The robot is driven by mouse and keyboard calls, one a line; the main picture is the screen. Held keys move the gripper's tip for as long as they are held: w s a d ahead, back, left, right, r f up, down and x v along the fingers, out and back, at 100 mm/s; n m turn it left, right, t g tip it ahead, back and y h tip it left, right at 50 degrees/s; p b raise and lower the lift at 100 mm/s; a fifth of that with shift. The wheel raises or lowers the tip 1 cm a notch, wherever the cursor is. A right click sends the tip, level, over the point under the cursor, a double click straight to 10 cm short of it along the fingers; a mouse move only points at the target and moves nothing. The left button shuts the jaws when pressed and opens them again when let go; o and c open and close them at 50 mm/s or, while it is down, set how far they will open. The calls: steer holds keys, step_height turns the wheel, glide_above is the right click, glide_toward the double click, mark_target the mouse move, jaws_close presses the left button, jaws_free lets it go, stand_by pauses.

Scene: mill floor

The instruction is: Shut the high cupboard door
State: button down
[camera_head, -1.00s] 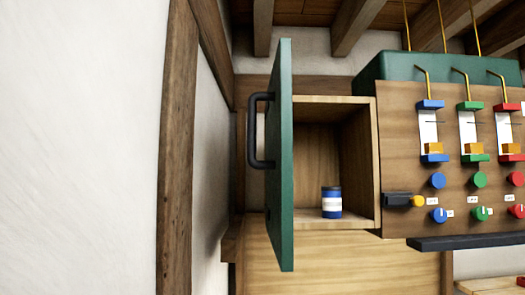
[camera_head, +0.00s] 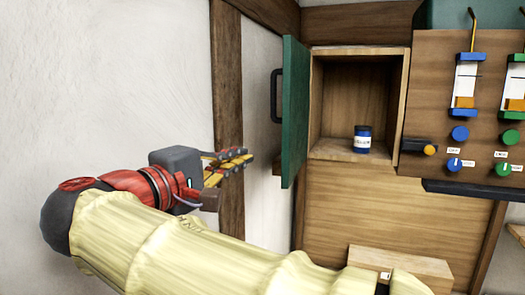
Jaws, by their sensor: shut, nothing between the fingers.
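The high cupboard (camera_head: 405,110) is a wooden box on the wall, and its inside shows. Its green door (camera_head: 296,115) stands open, hinged on the left side and jutting out toward me. A black handle (camera_head: 276,95) is on the door's left, outer face. A blue can with a white label (camera_head: 362,139) stands on the cupboard floor. My gripper (camera_head: 245,164) has yellow fingers, shut and empty. In the picture it is left of the door's lower part and below the handle, with a visible gap to the door.
A wooden control panel (camera_head: 440,100) with sliders and coloured knobs adjoins the cupboard on the right. A dark ledge (camera_head: 470,192) juts out below it. A wooden box (camera_head: 400,266) is low at the right. A wall post (camera_head: 227,110) stands at the left.

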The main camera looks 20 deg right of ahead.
steer(key=p+x, duration=0.2)
steer(key=x, duration=0.8)
steer(key=shift+w, duration=0.2)
steer(key=shift+s+d+f, duration=0.1)
steer(key=shift+d+f, duration=0.05)
steer(key=shift+f, duration=0.05)
